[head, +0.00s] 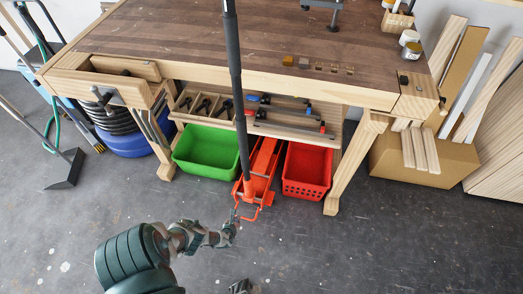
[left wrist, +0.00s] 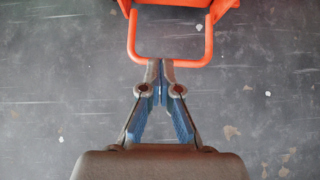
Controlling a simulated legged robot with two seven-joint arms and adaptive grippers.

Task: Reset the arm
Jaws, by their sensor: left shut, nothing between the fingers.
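My left gripper (head: 234,226) reaches low over the floor in front of the workbench. In the left wrist view its fingers (left wrist: 160,66) are shut together with nothing between them. Their tips are at the orange bar (left wrist: 200,60) of the floor jack, overlapping it in the picture; I cannot tell whether they touch. The orange floor jack (head: 264,164) stands under the bench, with its long dark handle (head: 235,75) rising upright past the bench top. A small dark part at the bottom edge of the head view may be my right gripper (head: 240,287); its fingers cannot be made out.
The wooden workbench (head: 190,35) spans the back. A green bin (head: 205,150) and a red basket (head: 307,170) flank the jack below it. A dustpan (head: 66,168) stands at left, a cardboard box (head: 450,165) with planks at right. The front floor is clear.

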